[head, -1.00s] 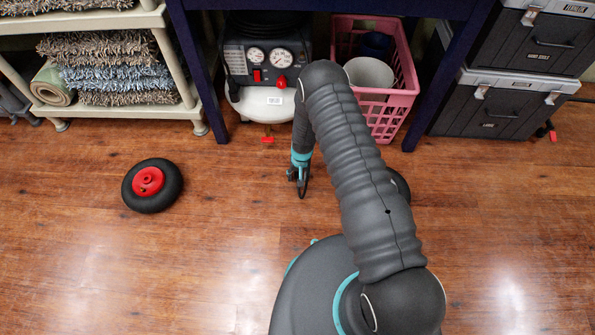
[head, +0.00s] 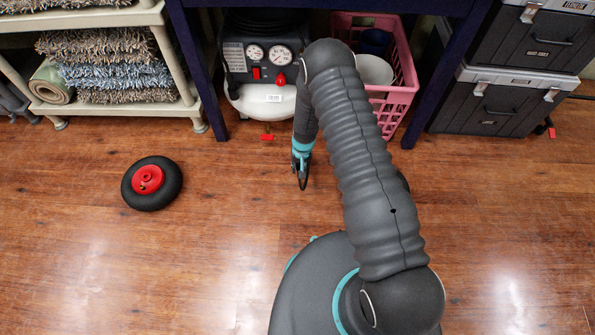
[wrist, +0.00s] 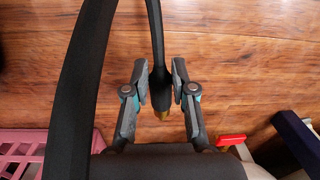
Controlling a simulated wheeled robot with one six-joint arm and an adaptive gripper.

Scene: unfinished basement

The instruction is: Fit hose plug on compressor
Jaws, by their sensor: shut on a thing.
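The compressor (head: 262,95) stands under the blue bench in the head view, with two gauges, red controls and a white tank. My gripper (head: 301,175) is low over the floor in front of it, apart from it. In the wrist view my gripper (wrist: 161,88) is shut on the hose plug (wrist: 161,100), a dark piece with a brass tip between the fingers. The black hose (wrist: 155,30) runs up from the plug and out of view. A wide black band crosses the left of that view. The compressor's socket cannot be made out.
A pink basket (head: 405,85) stands right of the compressor, between blue bench legs (head: 203,75). A black wheel with red hub (head: 149,181) lies on the floor at left. A rug shelf (head: 150,18) and grey toolboxes (head: 490,105) flank the bench. The floor between is mostly clear.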

